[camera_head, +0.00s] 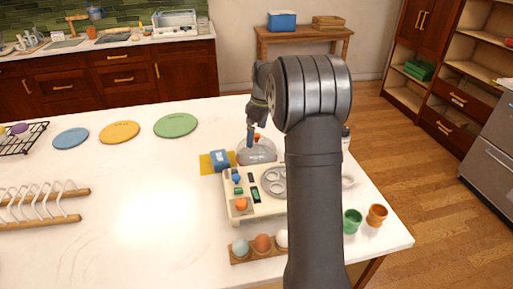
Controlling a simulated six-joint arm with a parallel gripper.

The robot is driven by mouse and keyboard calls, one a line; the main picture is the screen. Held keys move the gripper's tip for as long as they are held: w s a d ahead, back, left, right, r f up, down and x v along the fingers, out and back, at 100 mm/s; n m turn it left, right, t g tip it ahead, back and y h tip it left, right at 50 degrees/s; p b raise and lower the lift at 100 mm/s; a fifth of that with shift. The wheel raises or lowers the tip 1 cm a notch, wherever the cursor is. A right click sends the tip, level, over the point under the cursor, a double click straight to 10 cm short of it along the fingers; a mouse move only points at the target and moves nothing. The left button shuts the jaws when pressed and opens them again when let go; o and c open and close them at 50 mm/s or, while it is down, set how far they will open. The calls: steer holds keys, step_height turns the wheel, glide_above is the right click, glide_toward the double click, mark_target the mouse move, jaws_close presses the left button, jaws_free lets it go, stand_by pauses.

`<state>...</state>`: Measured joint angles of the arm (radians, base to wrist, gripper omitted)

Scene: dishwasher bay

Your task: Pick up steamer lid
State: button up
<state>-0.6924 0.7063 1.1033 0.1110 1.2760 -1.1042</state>
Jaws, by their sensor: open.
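The steamer lid (258,153) looks like a clear dome with a small orange knob on top. It is at the middle of the white counter, just behind the cream tray. My gripper (251,138) points down at the lid's top, right by the knob. It is open, and one blue-grey fingertip shows left of the knob. The other finger is hard to make out, and I cannot tell whether the fingers touch the knob. My arm covers the area right of the lid.
The cream tray (239,212) holds small items and round cups. A blue box (220,159) sits on a yellow cloth left of the lid. An egg holder (240,257) is in front; green (352,221) and orange (377,215) cups stand right.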

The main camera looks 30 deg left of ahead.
step_height(320, 180, down, 2)
steer(key=shift+a+f, duration=0.15)
steer(key=c, duration=0.9)
steer(key=shift+c, duration=0.2)
